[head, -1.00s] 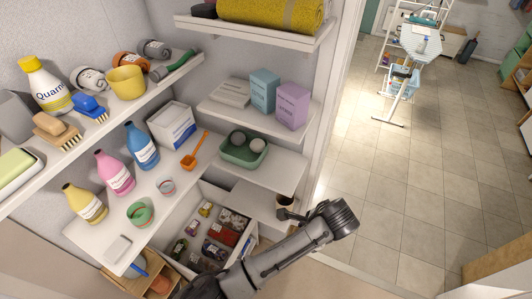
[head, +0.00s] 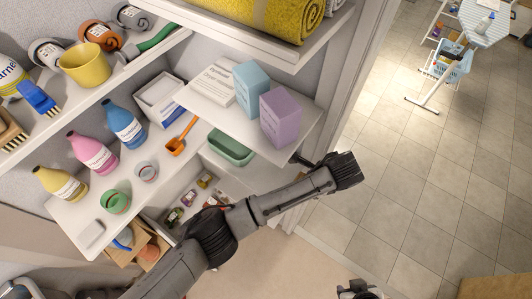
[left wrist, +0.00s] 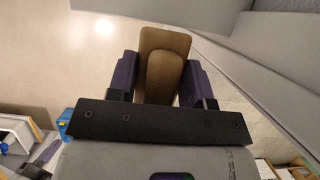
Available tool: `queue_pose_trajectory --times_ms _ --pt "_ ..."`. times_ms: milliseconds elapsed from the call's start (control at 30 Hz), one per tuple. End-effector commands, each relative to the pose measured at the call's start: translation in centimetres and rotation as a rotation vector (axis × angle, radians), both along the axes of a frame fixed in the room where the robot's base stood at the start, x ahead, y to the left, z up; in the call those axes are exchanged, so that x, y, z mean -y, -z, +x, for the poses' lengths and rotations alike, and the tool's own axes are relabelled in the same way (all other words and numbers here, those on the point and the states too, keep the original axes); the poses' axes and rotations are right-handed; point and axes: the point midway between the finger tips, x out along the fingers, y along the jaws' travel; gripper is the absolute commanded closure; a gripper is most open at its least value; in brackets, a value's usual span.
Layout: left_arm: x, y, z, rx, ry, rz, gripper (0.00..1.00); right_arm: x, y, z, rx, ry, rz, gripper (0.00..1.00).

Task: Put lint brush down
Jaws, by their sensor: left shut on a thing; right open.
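The lint brush (left wrist: 165,42), with a flat tan-brown body, is held between the purple-dark fingers of my left gripper (left wrist: 164,76) in the left wrist view. The gripper is shut on it. In the head view the left arm reaches in from the lower left across the shelves, its wrist beside the shelf's right end. The brush cannot be made out there, and the left fingers are mostly hidden. My right gripper (head: 358,290) shows partly at the bottom edge of the head view, open, over the floor and apart from the shelves.
Shelves hold bottles, a yellow pot (head: 86,64), an orange scoop (head: 177,143) and a green tray (head: 231,148). A purple box (head: 281,116) and a blue box (head: 250,86) stand near the left wrist. Tiled floor (head: 420,170) is clear to the right; an ironing board (head: 487,22) stands behind.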

Motion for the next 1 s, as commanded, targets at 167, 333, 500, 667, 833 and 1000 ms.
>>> queue_pose_trajectory --times_ms 167,333,500,667,833,1000 --pt "-3.9 -0.4 2.4 0.002 -0.004 0.001 0.78 -0.2 -1.5 -0.1 -0.002 0.002 0.004 0.57" --pt "-6.6 -0.3 4.1 0.0 -0.002 0.001 0.78 -0.2 -2.2 0.0 0.0 0.002 0.005 0.57" --pt "-7.9 -0.2 5.0 0.001 -0.001 -0.001 0.78 -0.2 -2.6 0.1 0.002 0.002 0.004 0.57" --pt "-8.6 -0.1 5.4 0.0 -0.001 0.0 0.78 -0.1 -2.7 0.2 0.005 0.001 0.002 0.57" --pt "-10.7 -0.3 6.7 0.0 -0.004 0.001 0.78 0.1 -3.5 0.2 0.005 -0.003 -0.004 0.57" --pt "-12.2 0.3 7.5 -0.002 0.0 0.0 0.78 0.2 -4.1 0.2 0.005 -0.004 -0.007 0.57"
